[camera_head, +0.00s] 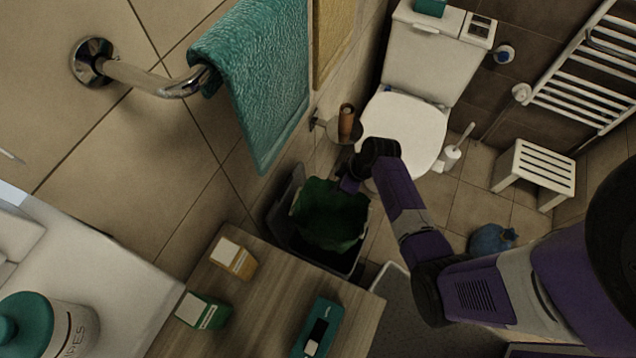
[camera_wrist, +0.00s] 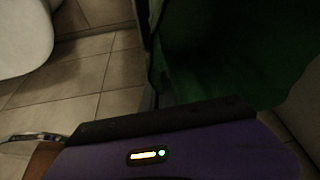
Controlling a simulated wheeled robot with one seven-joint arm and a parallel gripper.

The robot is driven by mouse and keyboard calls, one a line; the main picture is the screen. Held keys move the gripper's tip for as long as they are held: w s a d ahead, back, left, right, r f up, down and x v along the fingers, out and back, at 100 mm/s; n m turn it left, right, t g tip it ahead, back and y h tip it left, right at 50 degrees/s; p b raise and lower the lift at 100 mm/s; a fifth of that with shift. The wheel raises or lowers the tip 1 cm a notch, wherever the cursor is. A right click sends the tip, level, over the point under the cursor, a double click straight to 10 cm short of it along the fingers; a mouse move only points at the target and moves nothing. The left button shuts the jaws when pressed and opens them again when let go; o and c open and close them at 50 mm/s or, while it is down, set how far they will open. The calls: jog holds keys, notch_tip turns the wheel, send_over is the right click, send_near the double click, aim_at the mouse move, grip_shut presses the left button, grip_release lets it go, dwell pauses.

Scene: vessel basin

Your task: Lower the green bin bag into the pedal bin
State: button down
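The green bin bag (camera_head: 330,215) is inside the mouth of the dark pedal bin (camera_head: 345,263), spread open, with its upper edge near the rim. The bin's raised lid seems to stand at its left. My gripper (camera_head: 350,182) is at the bag's upper right edge, by the bin's far side. In the wrist view the green bag (camera_wrist: 240,50) fills the upper right, beside a dark upright edge. My gripper's body (camera_wrist: 165,130) crosses the bottom of that view. Its fingertips are hidden, so I cannot tell whether it grips the bag.
A wooden-topped cabinet (camera_head: 260,310) with several boxes stands in front of the bin. A towel (camera_head: 265,80) hangs above left. The toilet (camera_head: 405,125) and a roll holder (camera_head: 345,125) are behind. A blue bag (camera_head: 492,239) and a stool (camera_head: 535,175) are at right.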

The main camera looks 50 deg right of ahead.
aim_at(336, 196)
jog(key=shift+f+b, duration=0.3)
jog(key=shift+f, duration=0.3)
jog(key=shift+d+f+b, duration=0.1)
jog(key=shift+f+b, duration=2.3)
jog(key=shift+f, duration=0.25)
jog(key=shift+s, duration=0.1)
